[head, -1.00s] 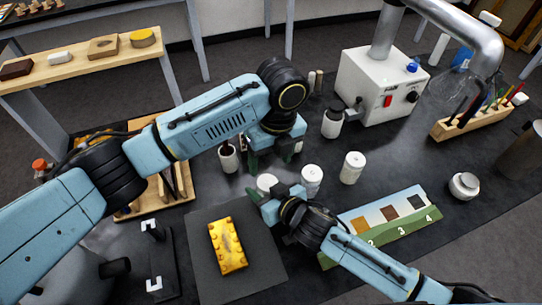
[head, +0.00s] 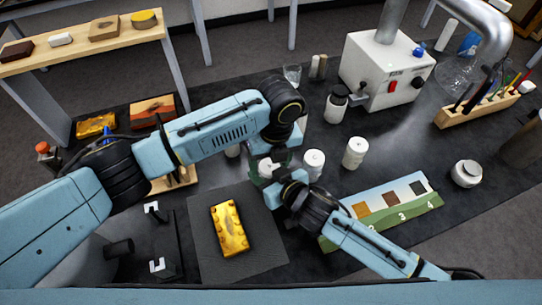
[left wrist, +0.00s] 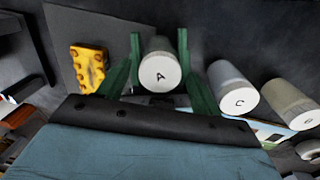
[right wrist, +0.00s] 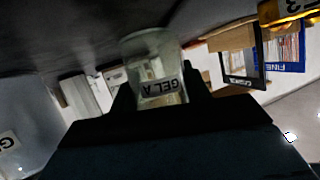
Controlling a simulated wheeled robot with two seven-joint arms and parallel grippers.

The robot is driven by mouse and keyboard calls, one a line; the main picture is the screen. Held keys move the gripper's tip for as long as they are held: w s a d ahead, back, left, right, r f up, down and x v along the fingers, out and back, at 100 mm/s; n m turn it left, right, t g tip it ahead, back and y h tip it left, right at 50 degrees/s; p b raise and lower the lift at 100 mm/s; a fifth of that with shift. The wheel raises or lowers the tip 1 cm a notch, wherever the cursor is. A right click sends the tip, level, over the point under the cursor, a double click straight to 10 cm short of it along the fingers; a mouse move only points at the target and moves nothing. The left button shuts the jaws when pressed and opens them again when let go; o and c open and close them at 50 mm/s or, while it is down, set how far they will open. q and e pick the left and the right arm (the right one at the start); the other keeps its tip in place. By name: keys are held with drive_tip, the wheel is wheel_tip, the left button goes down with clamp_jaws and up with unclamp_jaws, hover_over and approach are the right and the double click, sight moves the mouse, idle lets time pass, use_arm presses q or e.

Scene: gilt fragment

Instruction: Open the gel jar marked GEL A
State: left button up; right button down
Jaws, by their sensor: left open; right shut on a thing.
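The jar marked GEL A shows its white lid, lettered A (left wrist: 160,73), in the left wrist view. Its label (right wrist: 158,88) shows upside down in the right wrist view. My left gripper (left wrist: 159,42) is open, with one green finger on each side of the lid and slight gaps visible. My right gripper (right wrist: 160,84) is shut on the jar's body. In the head view the jar (head: 266,168) is partly hidden between my left gripper (head: 268,160) above and my right gripper (head: 274,180) beside it.
A jar lidded C (left wrist: 238,98) stands close beside; another white jar (head: 355,152) is farther right. The yellow gilt fragment (head: 229,228) lies on a dark mat (head: 265,255) in front. A numbered swatch board (head: 425,211) lies to the right, near my right arm.

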use_arm(q)
drive_tip(key=c, duration=1)
drive_tip(key=n, duration=0.6)
drive_tip(key=shift+n, duration=0.4)
drive_tip(key=o, duration=1.1)
drive_tip(key=shift+c, duration=0.2)
